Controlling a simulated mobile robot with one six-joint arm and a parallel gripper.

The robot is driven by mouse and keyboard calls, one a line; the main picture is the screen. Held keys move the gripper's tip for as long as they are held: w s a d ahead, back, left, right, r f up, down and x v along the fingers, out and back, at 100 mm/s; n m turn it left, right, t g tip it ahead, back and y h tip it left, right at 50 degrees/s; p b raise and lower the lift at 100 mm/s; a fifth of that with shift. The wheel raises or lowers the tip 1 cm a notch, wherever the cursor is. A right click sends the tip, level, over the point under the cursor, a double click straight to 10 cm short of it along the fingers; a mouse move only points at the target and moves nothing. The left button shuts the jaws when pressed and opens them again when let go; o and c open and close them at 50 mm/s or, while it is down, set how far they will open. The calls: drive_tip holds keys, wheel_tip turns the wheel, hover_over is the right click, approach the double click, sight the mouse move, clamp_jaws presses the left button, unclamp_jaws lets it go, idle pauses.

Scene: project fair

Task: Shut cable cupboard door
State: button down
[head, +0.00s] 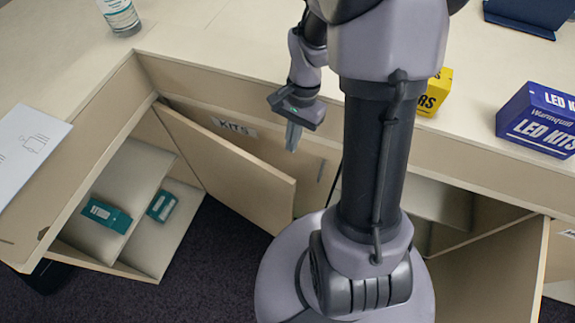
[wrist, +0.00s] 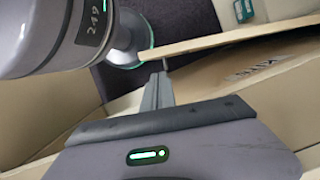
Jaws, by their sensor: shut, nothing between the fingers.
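Two cupboard doors stand open under the counter; no cable label shows, so I cannot tell which is the cable cupboard's. The left door (head: 225,165) stands swung out from a cupboard (head: 128,165) holding teal boxes. Its top edge (wrist: 230,40) shows in the wrist view. The right door (head: 492,270) stands open beside my base. My gripper (head: 293,138) is shut and empty, pointing down in front of the counter, between the left door's free end and the panel marked KITS. In the wrist view my fingertips (wrist: 163,66) appear close to that door's edge; contact is unclear.
The panel with the KITS label (head: 233,126) is behind the left door. On the counter (head: 215,40) are a bottle (head: 119,15), a paper sheet (head: 30,150), a yellow box (head: 434,93) and a blue LED KITS box (head: 540,120). Dark floor (head: 215,270) is clear at front.

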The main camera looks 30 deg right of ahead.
drive_tip(key=w+b+x, duration=0.1)
drive_tip(key=b+x, duration=0.2)
drive_tip(key=x, duration=0.5)
drive_tip(key=shift+s+f, duration=0.3)
drive_tip(key=shift+s, duration=0.25)
drive_tip(key=shift+a, duration=0.1)
